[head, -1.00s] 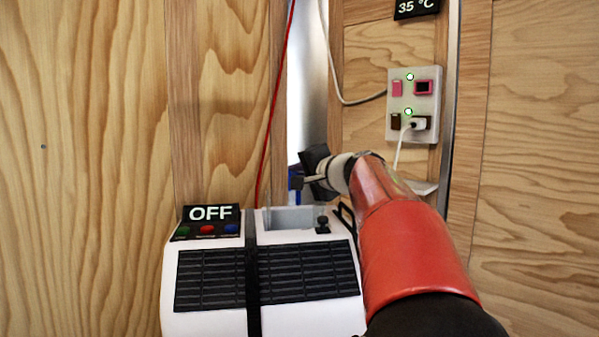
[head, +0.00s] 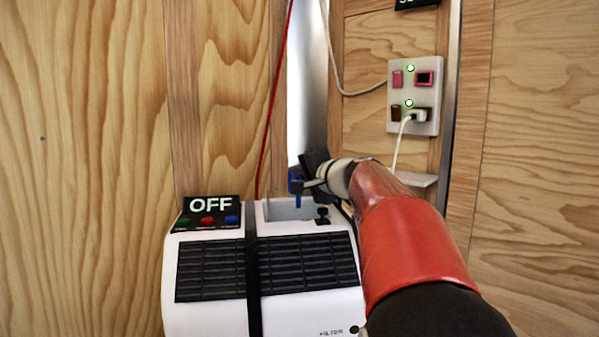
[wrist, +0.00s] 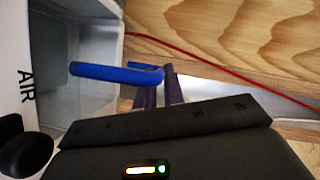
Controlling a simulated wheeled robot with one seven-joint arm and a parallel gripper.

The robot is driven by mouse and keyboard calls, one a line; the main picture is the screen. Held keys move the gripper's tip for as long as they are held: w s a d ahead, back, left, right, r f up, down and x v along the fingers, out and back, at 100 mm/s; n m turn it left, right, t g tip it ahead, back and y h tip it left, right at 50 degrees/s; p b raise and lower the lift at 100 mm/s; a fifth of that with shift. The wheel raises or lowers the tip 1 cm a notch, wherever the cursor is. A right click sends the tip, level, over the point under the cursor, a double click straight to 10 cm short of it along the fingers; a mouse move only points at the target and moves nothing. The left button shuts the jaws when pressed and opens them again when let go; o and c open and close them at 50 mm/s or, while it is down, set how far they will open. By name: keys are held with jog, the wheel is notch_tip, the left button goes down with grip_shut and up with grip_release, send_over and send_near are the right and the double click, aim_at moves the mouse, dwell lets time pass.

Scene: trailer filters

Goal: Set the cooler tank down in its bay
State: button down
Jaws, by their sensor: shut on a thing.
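The cooler is a white box (head: 345,285) with black grilles and an "OFF" display. Its bay (head: 275,211) is a grey open recess at the back of its top, also seen in the wrist view (wrist: 88,98). My gripper (head: 300,184) is at the bay's back right and is shut on a blue handle (head: 298,200). In the wrist view the blue handle (wrist: 115,73) reaches from the dark fingertips (wrist: 160,88) across the bay. A clear tank body under the handle is hard to make out. I cannot tell whether it touches the bay floor.
A black knob (head: 322,216) stands at the bay's right front edge. A red cord (head: 272,110) hangs behind the cooler. A wall panel (head: 414,95) with a plugged white cable is at the right. Wooden walls close in behind.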

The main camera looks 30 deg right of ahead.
jog(key=shift+f, duration=0.4)
jog(key=c, duration=1.4)
grip_release()
jog(key=shift+f, duration=0.1)
jog(key=shift+s, duration=0.1)
jog(key=s, duration=0.2)
jog(key=s+r, duration=0.1)
jog(key=s, duration=0.2)
jog(key=s+d, duration=0.1)
jog(key=s, duration=0.1)
jog(key=shift+s+r, duration=0.15)
jog(key=shift+s, duration=0.15)
